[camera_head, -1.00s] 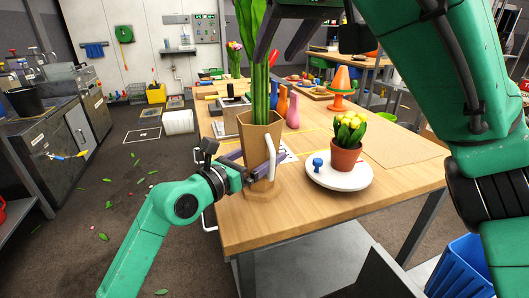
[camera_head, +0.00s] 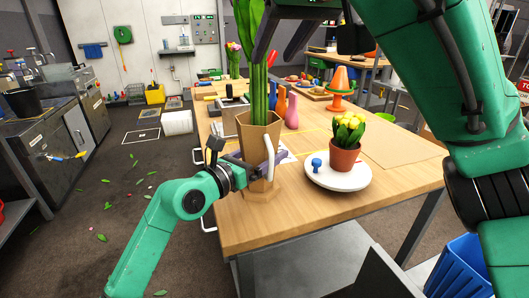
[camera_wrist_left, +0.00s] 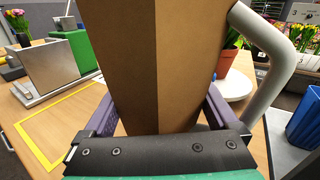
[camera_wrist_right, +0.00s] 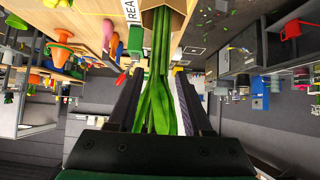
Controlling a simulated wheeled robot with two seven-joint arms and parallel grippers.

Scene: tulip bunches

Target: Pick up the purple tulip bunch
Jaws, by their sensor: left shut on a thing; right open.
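A bunch of green stems and leaves (camera_head: 260,90) stands in a brown faceted vase (camera_head: 258,145) with a light handle; its blooms are above the head view, so their colour is hidden. My left gripper (camera_head: 246,168) is shut on the vase low down, and the vase (camera_wrist_left: 165,60) fills the space between its fingers in the left wrist view. My right gripper (camera_head: 276,48) is open, with its fingers hanging down at the bunch above the vase. In the right wrist view the stems and leaves (camera_wrist_right: 160,95) run between the two spread fingers.
A white plate (camera_head: 345,180) holds a potted yellow tulip plant (camera_head: 347,145) and a blue knob-like item (camera_head: 316,164), right of the vase. A pink vase (camera_head: 292,110) and an orange cone (camera_head: 341,80) stand farther back. The wooden table's front (camera_head: 300,220) is bare.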

